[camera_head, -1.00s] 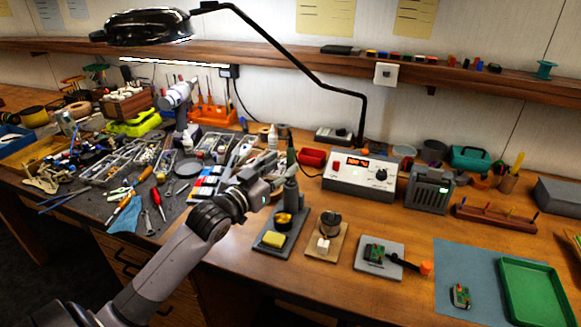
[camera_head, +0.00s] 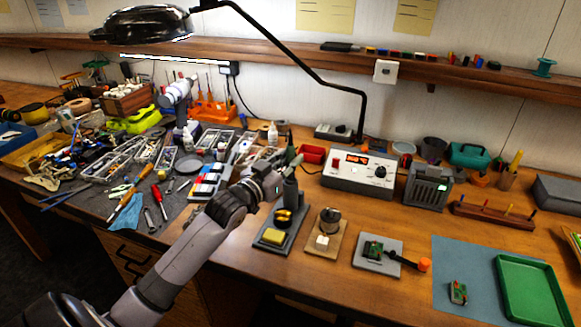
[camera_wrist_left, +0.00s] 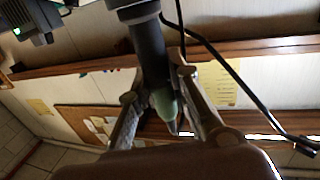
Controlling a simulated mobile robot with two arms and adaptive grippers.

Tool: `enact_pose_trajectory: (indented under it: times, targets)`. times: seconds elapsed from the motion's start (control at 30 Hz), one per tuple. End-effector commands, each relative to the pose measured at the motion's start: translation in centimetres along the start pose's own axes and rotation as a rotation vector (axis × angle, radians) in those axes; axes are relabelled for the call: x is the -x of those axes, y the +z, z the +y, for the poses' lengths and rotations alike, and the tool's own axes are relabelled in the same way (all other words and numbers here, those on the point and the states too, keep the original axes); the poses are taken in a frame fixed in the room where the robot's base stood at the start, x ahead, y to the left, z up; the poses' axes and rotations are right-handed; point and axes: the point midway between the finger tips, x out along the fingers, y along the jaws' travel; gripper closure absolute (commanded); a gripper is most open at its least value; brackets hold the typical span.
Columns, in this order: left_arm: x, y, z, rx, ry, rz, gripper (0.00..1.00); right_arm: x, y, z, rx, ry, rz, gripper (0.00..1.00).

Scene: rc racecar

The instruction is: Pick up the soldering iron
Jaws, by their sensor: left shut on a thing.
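The soldering iron (camera_head: 291,154) stands upright in the dark tube of its stand (camera_head: 291,190), near the middle of the bench. My left gripper (camera_head: 284,164) reaches in from the left at the top of the tube. Its fingers, also seen in the left wrist view (camera_wrist_left: 158,86), are shut on the iron from both sides. The iron's lower part is hidden inside the tube. My right gripper is not in view.
A yellow sponge (camera_head: 273,237) sits on the stand base. Tools and parts crowd the left side. A lamp arm (camera_head: 300,70) hangs overhead. A green tray (camera_head: 530,293) is at right.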

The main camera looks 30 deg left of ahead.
Motion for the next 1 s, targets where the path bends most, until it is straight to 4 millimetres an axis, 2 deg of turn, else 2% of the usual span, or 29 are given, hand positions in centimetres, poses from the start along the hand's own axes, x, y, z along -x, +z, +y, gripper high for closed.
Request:
enact_pose_trajectory:
  times: [0.17,0.63,0.77,1.0]
  targets:
    - [0.0,0.0,0.0,0.000,0.000,0.000,1.00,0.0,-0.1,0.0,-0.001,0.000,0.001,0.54]
    - [0.0,-0.7,0.0,-0.001,0.001,0.003,1.00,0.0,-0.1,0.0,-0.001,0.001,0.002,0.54]
    - [0.0,-2.1,0.0,-0.002,0.001,0.005,1.00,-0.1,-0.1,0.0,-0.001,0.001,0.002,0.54]
    - [0.0,-6.7,0.0,-0.005,0.000,0.008,1.00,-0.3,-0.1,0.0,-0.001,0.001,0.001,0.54]
